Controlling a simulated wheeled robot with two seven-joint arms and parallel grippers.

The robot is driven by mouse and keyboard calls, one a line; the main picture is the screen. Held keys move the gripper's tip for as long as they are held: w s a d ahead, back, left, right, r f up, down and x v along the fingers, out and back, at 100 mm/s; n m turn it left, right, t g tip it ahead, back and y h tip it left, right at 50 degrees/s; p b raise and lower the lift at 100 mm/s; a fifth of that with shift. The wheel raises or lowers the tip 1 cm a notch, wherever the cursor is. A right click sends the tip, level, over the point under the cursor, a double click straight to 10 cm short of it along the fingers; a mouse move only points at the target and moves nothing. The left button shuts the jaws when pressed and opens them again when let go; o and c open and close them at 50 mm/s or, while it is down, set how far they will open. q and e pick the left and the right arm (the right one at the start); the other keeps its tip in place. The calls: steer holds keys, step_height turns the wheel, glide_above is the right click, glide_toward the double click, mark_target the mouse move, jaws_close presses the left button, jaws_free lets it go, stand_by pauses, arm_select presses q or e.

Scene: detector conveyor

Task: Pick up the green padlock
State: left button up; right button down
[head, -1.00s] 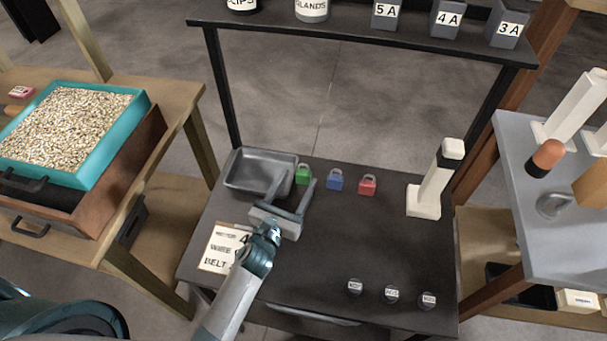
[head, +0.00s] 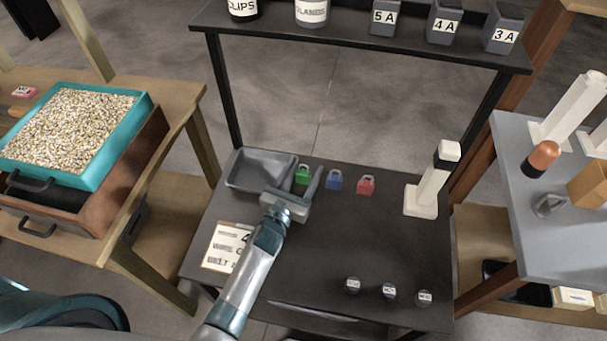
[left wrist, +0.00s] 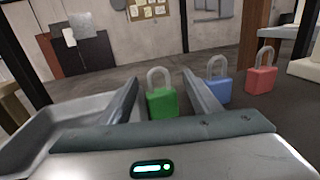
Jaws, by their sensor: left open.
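The green padlock (head: 302,174) stands upright on the dark bench, just right of the grey tray. My left gripper (head: 302,182) is open, with its two fingers pointing at the green padlock. In the left wrist view the green padlock (left wrist: 162,100) shows between the two fingers (left wrist: 162,98), its grey shackle up. I cannot tell whether the fingers reach around its body. My right gripper is not in view.
A blue padlock (head: 335,180) and a red padlock (head: 366,185) stand to the right. The grey tray (head: 232,180) is close on the left. A white stand (head: 428,195) is farther right. Several black knobs (head: 388,291) are at the front. A labelled card (head: 222,256) lies front left.

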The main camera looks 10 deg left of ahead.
mark_target(303, 165)
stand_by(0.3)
arm_select(q)
steer(key=c, duration=1.1)
steer(key=shift+r, duration=0.1)
steer(key=shift+r, duration=0.85)
step_height(303, 165, up, 2)
steer(key=shift+r+b, duration=0.25)
steer(key=shift+b, duration=0.2)
steer(key=s+d+r, duration=0.2)
steer(key=d, duration=0.1)
steer(key=s+d+r+b, duration=0.1)
steer(key=s+d+r, duration=0.1)
steer(key=s+d, duration=0.1)
steer(key=s+d+r+b, duration=0.1)
steer(key=s+d+r, duration=0.1)
steer(key=d, duration=0.1)
steer(key=shift+s+r, duration=0.2)
steer(key=shift+r, duration=0.15)
